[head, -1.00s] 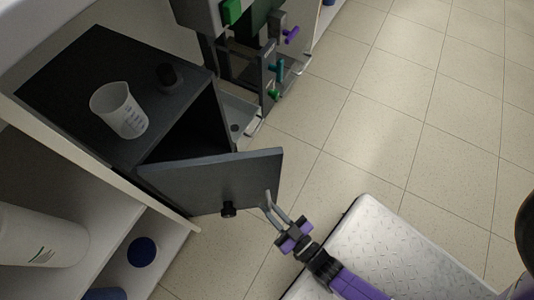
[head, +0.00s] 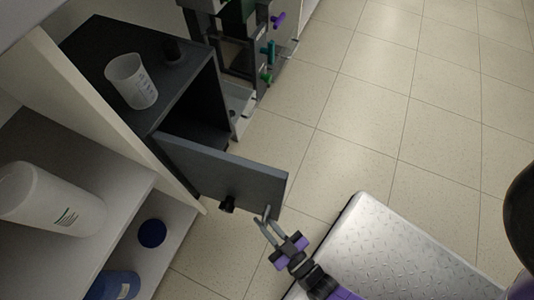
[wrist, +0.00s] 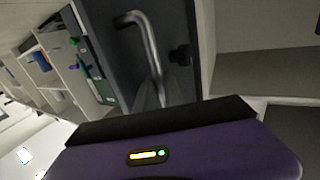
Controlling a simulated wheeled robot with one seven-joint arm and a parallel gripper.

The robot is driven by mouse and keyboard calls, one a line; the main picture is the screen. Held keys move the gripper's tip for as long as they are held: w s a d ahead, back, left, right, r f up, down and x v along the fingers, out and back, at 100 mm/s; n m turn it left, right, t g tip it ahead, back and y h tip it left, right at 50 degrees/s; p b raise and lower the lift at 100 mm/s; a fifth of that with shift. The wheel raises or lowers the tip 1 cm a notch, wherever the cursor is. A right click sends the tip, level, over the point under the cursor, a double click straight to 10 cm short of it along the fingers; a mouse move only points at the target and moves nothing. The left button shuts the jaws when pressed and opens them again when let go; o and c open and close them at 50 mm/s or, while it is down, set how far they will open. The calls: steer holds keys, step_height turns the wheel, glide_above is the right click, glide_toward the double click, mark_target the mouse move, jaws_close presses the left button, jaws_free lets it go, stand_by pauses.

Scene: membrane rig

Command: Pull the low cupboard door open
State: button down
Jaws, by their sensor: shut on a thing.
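The low dark grey cupboard (head: 105,45) stands at the left in the head view. Its door (head: 215,170) is swung well open, and the dark inside shows behind it. My gripper (head: 264,217) is at the door's outer face near the free edge. In the wrist view, its fingers (wrist: 162,94) are shut on a grey bent bar handle (wrist: 148,42) on the door (wrist: 115,60). A black knob (head: 228,204) sits on the same face, beside the handle; it also shows in the wrist view (wrist: 180,55).
A clear beaker (head: 131,82) and a small black object (head: 172,50) stand on the cupboard. White shelves (head: 95,185) with a white bottle (head: 50,200) and blue-lidded jars (head: 152,233) are at left. A rig with coloured handles (head: 267,52) stands behind. Tiled floor (head: 400,120) at right is clear.

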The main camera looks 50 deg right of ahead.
steer(key=shift+s+a, duration=0.15)
steer(key=shift+a, duration=0.65)
steer(key=c, duration=1.5)
jaws_free()
steer(key=shift+o, duration=0.2)
